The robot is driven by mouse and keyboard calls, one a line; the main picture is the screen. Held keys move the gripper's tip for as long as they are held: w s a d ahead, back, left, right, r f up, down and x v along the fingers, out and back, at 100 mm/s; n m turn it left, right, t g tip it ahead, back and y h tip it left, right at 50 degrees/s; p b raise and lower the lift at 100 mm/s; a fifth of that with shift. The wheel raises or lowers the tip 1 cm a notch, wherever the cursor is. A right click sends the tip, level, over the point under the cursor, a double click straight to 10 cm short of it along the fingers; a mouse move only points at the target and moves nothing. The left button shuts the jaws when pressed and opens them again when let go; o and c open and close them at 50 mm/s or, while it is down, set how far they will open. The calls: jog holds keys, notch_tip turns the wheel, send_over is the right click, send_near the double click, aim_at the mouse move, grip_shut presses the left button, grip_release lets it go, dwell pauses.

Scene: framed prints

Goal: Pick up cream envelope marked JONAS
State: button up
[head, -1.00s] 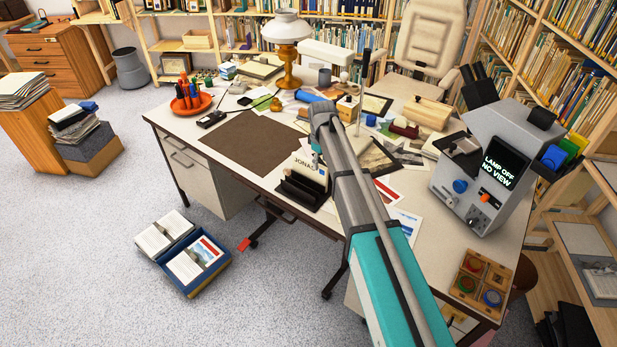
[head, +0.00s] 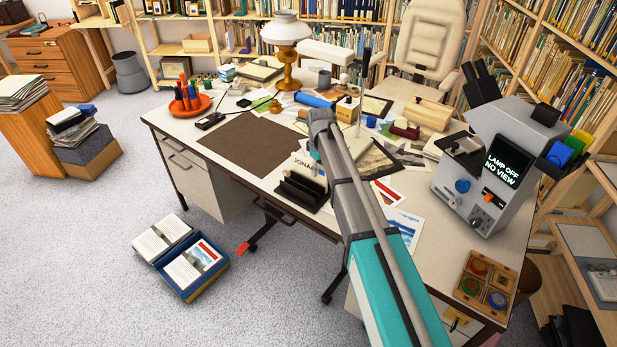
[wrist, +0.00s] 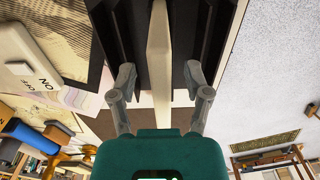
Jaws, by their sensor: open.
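The cream envelope marked JONAS (head: 303,163) stands upright in a black letter rack (head: 301,192) at the desk's front edge. Part of its lettering shows beside my arm. In the wrist view the envelope (wrist: 160,50) is seen edge-on as a pale upright strip, between dark walls of the rack (wrist: 205,35). My gripper (wrist: 161,80) is open, with one finger on each side of the envelope and a gap on both sides. In the head view my arm mostly hides the gripper.
A brown desk pad (head: 248,142) lies left of the rack. Prints and a framed picture (head: 376,160) lie to its right. A grey viewer (head: 500,165) stands at the desk's right.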

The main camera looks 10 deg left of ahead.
jog(key=shift+f+b, duration=1.15)
jog(key=shift+f, duration=0.3)
jog(key=shift+c, duration=0.3)
grip_shut()
